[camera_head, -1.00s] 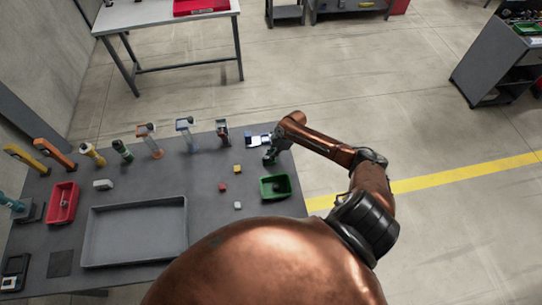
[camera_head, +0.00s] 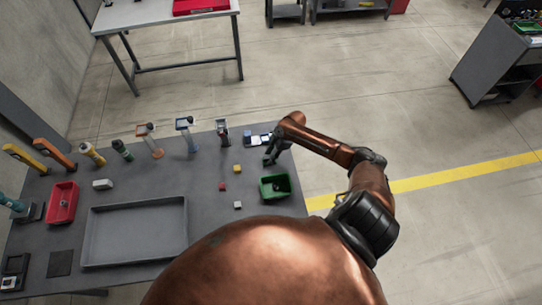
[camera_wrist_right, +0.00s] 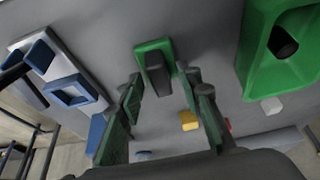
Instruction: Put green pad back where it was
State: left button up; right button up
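The green pad (camera_wrist_right: 168,50), a small green block with a dark upright grip on it, is on the grey table in the right wrist view. My right gripper (camera_wrist_right: 160,118) is open, its two green-faced fingers apart, with the pad beyond the tips and roughly between them. Nothing is clearly held. In the head view my right gripper (camera_head: 271,158) is over the table's far right corner, and I cannot make out the pad there. A white plate with blue square frames (camera_wrist_right: 77,91) lies left of the pad in the wrist view. My left gripper is not in view.
A green bin (camera_head: 263,192) with a dark part inside stands near the right gripper. Small yellow (camera_head: 238,169), red (camera_head: 223,187) and white (camera_head: 238,205) blocks lie nearby. A grey tray (camera_head: 186,222) and red bin (camera_head: 53,213) are left. Several upright tools line the back edge.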

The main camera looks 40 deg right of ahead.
jog(key=v, duration=1.2)
jog(key=shift+b, duration=0.45)
